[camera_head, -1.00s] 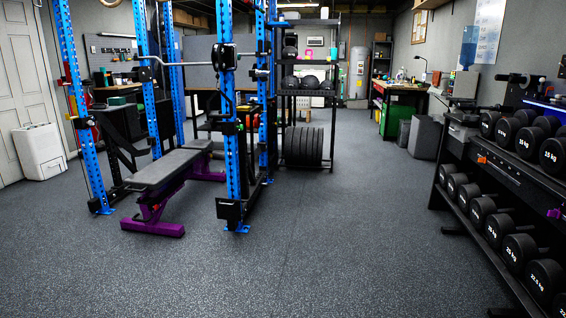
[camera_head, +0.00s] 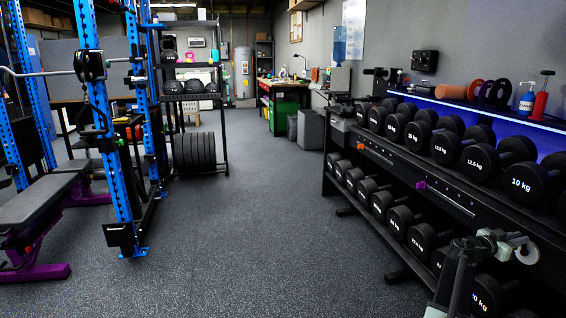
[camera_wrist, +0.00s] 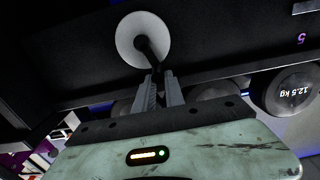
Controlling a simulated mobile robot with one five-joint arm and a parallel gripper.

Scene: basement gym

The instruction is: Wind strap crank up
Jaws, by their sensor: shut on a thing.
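A pale round disc (camera_wrist: 143,38) with a dark stem (camera_wrist: 150,58) at its middle sits against a black bar in the wrist view; it looks like the strap crank. My gripper (camera_wrist: 158,84) is shut on the stem's near end. The fingers partly hide the stem. In the head view my gripper (camera_head: 507,245) is low at the right, in front of the dumbbell rack, and the pale disc (camera_head: 526,250) is just right of it. No strap can be made out.
The dumbbell rack (camera_head: 455,205) runs along the right, with several dumbbells (camera_head: 526,181) on its shelves. A blue power rack (camera_head: 105,140) and bench (camera_head: 40,200) stand at the left. The floor (camera_head: 260,220) between them is clear.

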